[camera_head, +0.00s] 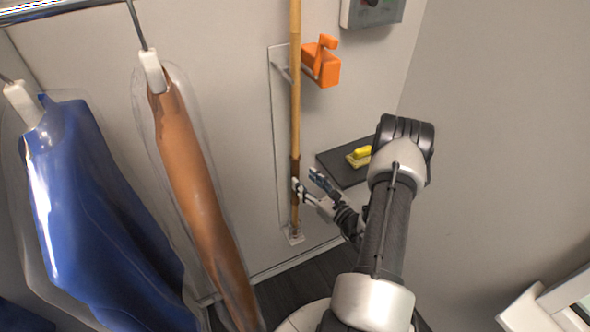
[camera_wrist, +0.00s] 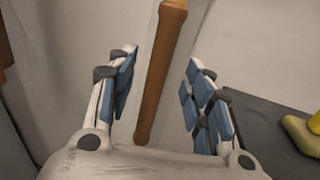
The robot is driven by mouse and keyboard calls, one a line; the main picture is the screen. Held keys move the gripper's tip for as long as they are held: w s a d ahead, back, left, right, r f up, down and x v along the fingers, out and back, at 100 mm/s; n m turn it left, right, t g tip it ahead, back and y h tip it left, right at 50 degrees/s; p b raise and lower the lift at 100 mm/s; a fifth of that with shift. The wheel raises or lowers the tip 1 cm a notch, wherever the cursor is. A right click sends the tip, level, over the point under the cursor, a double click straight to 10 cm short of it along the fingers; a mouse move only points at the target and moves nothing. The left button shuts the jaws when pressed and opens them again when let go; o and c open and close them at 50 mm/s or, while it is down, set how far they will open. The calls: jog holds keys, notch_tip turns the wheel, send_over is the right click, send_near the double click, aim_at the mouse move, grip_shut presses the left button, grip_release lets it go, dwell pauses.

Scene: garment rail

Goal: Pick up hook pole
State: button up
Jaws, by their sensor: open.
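The hook pole (camera_head: 295,90) is a long wooden rod standing upright against the back wall, with a darker brown grip section near its lower end. Its foot sits in a small clear holder (camera_head: 293,235) near the floor. My gripper (camera_head: 303,179) is open at the pole's lower part. In the wrist view the pole (camera_wrist: 160,75) shows between the two spread fingers of my gripper (camera_wrist: 160,85), with space on both sides. I cannot tell how deep the pole is between the fingers. The pole's top end is out of view.
An orange clamp-like device (camera_head: 321,63) is on the wall right of the pole. A dark shelf (camera_head: 343,178) bearing a yellow object (camera_head: 359,156) is right of my gripper. Bagged blue (camera_head: 95,205) and brown (camera_head: 195,170) garments hang at left. A grey box (camera_head: 372,11) is above.

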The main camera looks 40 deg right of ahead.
aim_at(298, 174)
jog(key=shift+w+d+f+b, duration=0.1)
jog(key=shift+w+b, duration=0.35)
jog(key=shift+w, duration=1.1)
jog(key=shift+w+d+f+b, duration=0.1)
jog(key=shift+w+b, duration=0.3)
jog(key=shift+w, duration=1.1)
jog(key=shift+c, duration=0.2)
grip_shut()
